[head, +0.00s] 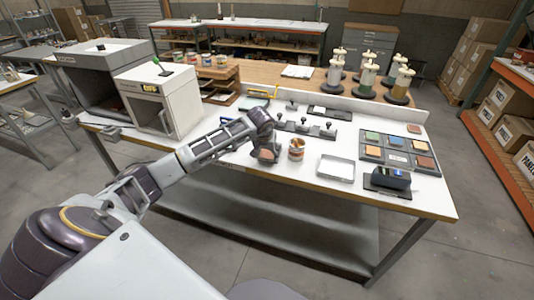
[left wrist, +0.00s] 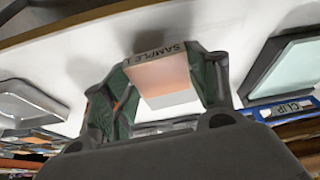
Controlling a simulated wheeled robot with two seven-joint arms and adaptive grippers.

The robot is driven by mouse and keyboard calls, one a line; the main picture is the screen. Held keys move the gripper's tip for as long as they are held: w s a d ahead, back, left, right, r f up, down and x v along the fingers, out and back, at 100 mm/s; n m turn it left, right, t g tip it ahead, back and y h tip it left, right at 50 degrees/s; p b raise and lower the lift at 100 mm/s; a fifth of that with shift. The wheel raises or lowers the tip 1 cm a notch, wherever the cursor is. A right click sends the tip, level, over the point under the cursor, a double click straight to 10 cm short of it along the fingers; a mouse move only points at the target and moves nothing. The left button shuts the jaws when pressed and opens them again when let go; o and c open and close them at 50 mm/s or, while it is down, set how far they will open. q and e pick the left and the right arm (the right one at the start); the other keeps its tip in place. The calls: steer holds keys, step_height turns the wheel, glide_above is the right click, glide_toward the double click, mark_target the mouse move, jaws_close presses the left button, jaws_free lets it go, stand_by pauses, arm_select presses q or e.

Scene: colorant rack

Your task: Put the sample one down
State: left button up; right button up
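My left gripper (head: 266,152) is low over the white worktop, left of an open can, in the head view. In the left wrist view the gripper (left wrist: 163,70) has its two dark green-and-black fingers on either side of a card marked SAMPLE 1 (left wrist: 165,75), with a pale orange face and a white strip. The fingers are shut on its sides. The card's labelled edge is close to the worktop; I cannot tell if it touches. In the head view the gripper mostly hides the card. My right gripper is in neither view.
The can (head: 296,150) stands just right of the gripper. A metal tray (head: 336,168), a dark device (head: 390,178) and a swatch board (head: 400,152) lie farther right. Black-knobbed holders (head: 302,128) are behind. A white booth (head: 160,100) stands at left.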

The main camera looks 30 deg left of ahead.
arm_select(q)
steer(key=o, duration=0.3)
steer(key=shift+r, duration=0.15)
steer(key=shift+b+v, duration=0.85)
steer(key=shift+v, duration=5.15)
steer(key=shift+d, duration=0.15)
